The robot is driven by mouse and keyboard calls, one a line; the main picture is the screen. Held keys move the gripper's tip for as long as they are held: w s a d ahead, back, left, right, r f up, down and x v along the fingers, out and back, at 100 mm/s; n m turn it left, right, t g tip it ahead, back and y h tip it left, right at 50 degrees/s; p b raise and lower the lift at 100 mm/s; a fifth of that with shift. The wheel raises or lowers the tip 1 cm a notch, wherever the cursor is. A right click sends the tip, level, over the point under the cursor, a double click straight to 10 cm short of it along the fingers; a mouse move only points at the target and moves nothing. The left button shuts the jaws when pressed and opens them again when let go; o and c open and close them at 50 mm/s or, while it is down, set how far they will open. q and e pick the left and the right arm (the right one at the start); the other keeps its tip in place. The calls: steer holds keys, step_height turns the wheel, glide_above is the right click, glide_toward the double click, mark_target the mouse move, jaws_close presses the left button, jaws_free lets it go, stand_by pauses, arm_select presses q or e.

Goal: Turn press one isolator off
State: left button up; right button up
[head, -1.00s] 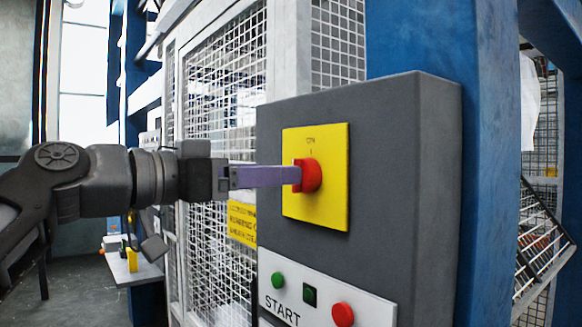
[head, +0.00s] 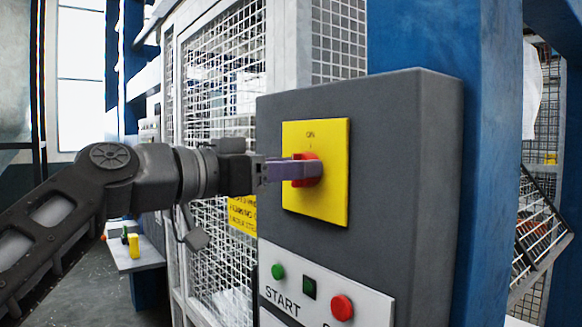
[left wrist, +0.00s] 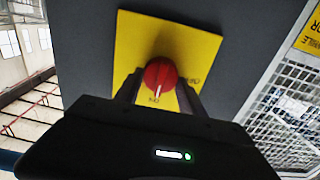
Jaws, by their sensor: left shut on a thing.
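The isolator is a red rotary knob (head: 308,157) on a yellow plate (head: 330,200), fixed to the front of a grey control box (head: 400,180). My left gripper (head: 305,170) reaches in from the left, with its fingers around the knob and shut on it. In the left wrist view the red knob (left wrist: 160,73) sits between the two dark fingers, in front of the yellow plate (left wrist: 135,40). The white mark on the knob points towards the ON lettering. My right gripper is not in view.
Below the knob, a white panel (head: 325,300) carries a green START button (head: 278,271), a dark square and a red button (head: 342,307). A mesh guard (head: 225,80) stands behind my left arm. A blue post (head: 490,170) stands right of the box.

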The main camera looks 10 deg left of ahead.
arm_select(q)
steer(key=c, duration=0.7)
steer(key=shift+n, duration=0.4)
steer(key=n, duration=0.5)
steer(key=n+p, duration=0.1)
steer(key=n, duration=0.5)
steer(key=n+p, duration=0.1)
steer(key=n, duration=0.5)
steer(key=shift+w+a+f, duration=0.2)
steer(key=shift+a+f, duration=0.05)
steer(key=o, duration=1.3)
steer(key=shift+o, duration=0.2)
